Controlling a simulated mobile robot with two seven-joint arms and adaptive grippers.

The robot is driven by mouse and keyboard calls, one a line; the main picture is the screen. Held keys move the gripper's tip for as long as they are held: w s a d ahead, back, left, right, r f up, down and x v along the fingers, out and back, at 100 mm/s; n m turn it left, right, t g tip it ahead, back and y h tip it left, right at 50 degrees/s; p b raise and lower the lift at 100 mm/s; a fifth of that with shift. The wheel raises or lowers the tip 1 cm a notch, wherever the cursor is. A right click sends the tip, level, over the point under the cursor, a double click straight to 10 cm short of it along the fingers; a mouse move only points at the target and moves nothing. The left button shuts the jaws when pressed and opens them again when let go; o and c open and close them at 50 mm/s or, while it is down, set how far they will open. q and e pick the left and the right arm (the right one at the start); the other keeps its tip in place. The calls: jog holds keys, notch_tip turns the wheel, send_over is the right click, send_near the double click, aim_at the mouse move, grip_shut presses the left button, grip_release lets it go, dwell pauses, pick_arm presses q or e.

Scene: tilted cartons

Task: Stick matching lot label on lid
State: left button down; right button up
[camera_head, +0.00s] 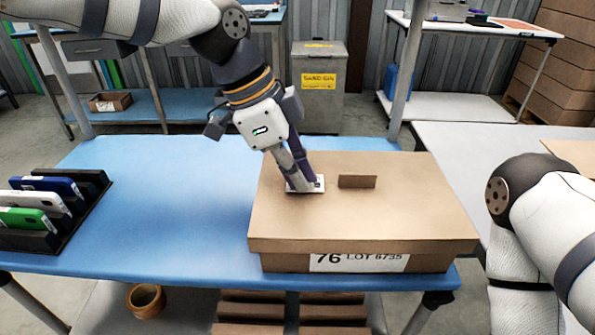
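A brown carton with a closed lid (415,190) stands on the blue table. A white printed label (395,262) on its front side reads "76 LOT 6735". The label's print is too small and hidden to read. My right arm shows at the right edge; its gripper is out of view.
A black rack (75,232) with blue, white and green handheld items stands at the table's left. The blue tabletop (180,215) between rack and carton is clear. A grey bin (319,105) with a yellow sign stands behind. A pale table (450,142) adjoins at right.

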pick_arm(q)
jog(key=shift+f, duration=0.3)
dwell(0.6)
jog(key=c, duration=2.3)
grip_release()
jog(key=o, duration=0.6)
jog(key=v, duration=0.6)
jog(key=d+v, duration=0.1)
jog(key=v, duration=0.4)
jog(key=d+r+p+v, duration=0.1)
jog(key=v, duration=0.5)
jog(key=shift+w+r, duration=0.1)
jog(key=shift+r, duration=0.2)
pick_arm(e)
jog(key=shift+w+r+t, duration=0.3)
jog(key=shift+w+r, duration=0.3)
jog(key=shift+w, duration=0.1)
